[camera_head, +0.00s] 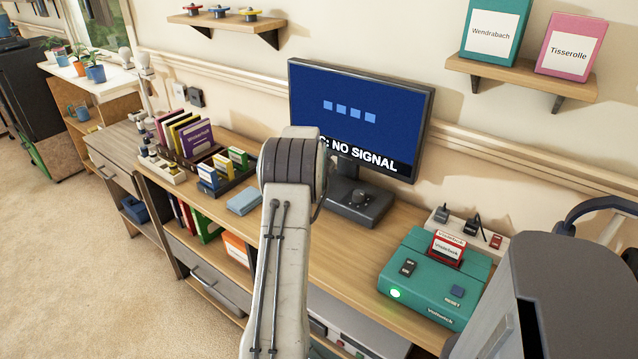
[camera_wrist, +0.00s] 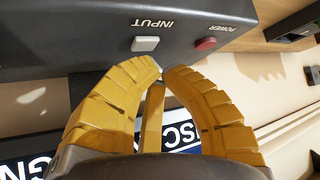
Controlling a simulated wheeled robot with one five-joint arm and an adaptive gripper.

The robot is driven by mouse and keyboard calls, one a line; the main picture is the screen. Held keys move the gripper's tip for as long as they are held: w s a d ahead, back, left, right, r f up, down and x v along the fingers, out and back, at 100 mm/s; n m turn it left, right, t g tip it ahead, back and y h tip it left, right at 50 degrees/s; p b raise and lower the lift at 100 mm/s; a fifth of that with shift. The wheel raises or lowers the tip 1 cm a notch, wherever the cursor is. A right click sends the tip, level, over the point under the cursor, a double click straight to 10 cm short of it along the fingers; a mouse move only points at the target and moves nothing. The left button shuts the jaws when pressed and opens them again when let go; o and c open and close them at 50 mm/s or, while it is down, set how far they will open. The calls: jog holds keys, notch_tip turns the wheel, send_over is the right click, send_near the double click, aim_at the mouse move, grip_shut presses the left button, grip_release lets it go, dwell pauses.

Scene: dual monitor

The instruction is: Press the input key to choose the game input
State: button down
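The input key (camera_wrist: 145,44) is a pale square button on a dark panel (camera_wrist: 75,45), under the upside-down word INPUT in the wrist view. A small gap shows between tips and key; I cannot tell the depth. In the head view my arm hides the gripper. The monitor (camera_head: 362,112) shows blue squares and NO SIGNAL, and my arm covers its lower left.
A teal console (camera_head: 430,290) with a lit green light and a red cartridge (camera_head: 447,248) stands right of the monitor on the desk. A power strip (camera_head: 470,228) is behind it. Books (camera_head: 188,135) and small boxes stand to the left. Shelves hang above.

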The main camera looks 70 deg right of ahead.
jog(key=shift+f, duration=0.1)
dwell(0.6)
jog(key=shift+f+b, duration=0.35)
jog(key=shift+b, duration=0.15)
jog(key=shift+f, duration=0.15)
dwell(0.3)
jog(key=shift+r, duration=0.6)
dwell(0.3)
jog(key=shift+r+p, duration=2.05)
jog(key=shift+r, duration=1)
